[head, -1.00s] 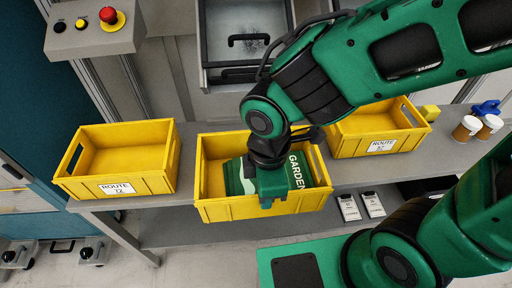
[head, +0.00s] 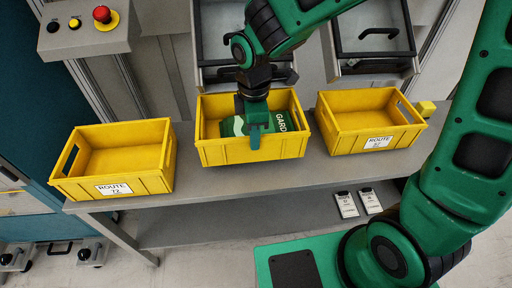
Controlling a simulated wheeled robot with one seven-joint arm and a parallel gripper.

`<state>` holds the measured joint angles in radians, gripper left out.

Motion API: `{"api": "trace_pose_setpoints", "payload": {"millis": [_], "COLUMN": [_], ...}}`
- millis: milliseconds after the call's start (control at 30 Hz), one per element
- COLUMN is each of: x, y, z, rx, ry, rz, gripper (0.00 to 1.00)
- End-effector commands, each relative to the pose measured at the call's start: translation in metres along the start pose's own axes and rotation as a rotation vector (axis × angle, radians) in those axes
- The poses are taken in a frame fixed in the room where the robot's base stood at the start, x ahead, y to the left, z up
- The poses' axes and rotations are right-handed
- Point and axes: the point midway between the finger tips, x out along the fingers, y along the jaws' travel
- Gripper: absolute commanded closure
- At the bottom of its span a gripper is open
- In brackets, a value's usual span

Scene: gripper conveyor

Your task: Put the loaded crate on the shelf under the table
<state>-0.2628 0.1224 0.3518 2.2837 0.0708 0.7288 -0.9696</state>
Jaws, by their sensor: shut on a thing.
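The loaded yellow crate (head: 225,153) is in the middle, over the grey table (head: 240,181), with a green pack (head: 284,123) lettered "GARD…" inside. My gripper (head: 258,137) is shut on the crate's near wall, its fingers straddling the rim. The crate looks level; I cannot tell whether it touches the tabletop. The gripper hides part of the pack and of the front wall. The grey shelf (head: 250,215) shows below the table's front edge, and its visible left and middle part is bare.
A yellow crate labelled ROUTE 72 (head: 150,180) stands at the left and another labelled crate (head: 345,140) at the right, both empty. Two small white-labelled devices (head: 345,204) are at the shelf's right. A control box (head: 85,35) with a red button stands back left.

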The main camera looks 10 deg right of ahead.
Motion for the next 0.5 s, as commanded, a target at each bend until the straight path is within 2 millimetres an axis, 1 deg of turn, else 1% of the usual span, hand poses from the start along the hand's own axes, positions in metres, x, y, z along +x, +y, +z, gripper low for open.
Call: {"api": "trace_pose_setpoints", "payload": {"millis": [267,500], "x": [-0.001,0.028], "y": [0.015,0.014], "z": [0.0,0.0], "rx": [0.001,-0.001], "ry": [0.001,0.0], "rz": [0.003,-0.001], "gripper": [1.0,1.0]}}
